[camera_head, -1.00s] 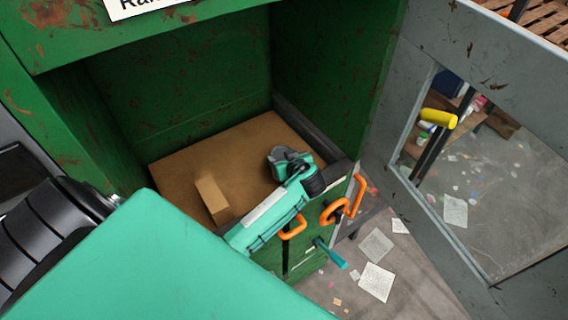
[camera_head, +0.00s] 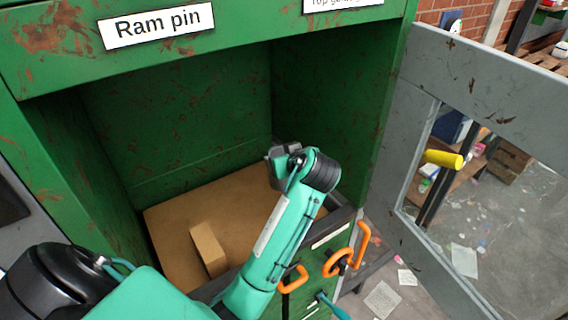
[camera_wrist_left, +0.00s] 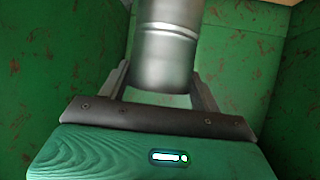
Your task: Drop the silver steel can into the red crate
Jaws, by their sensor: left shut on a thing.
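The silver steel can (camera_wrist_left: 165,50) stands between the fingers of my left gripper (camera_wrist_left: 163,82) in the left wrist view, with its top cut off by the frame edge. The left gripper is shut on it. In the head view my left gripper (camera_head: 280,155) is raised inside the green compartment, above its brown floor; I cannot make out the can there. No red crate shows in either view. My right gripper is not in view.
A tan block (camera_head: 208,248) lies on the brown floor (camera_head: 170,225) of the green compartment (camera_head: 180,130). Orange handles (camera_head: 340,262) stick out at the front. Papers litter the ground.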

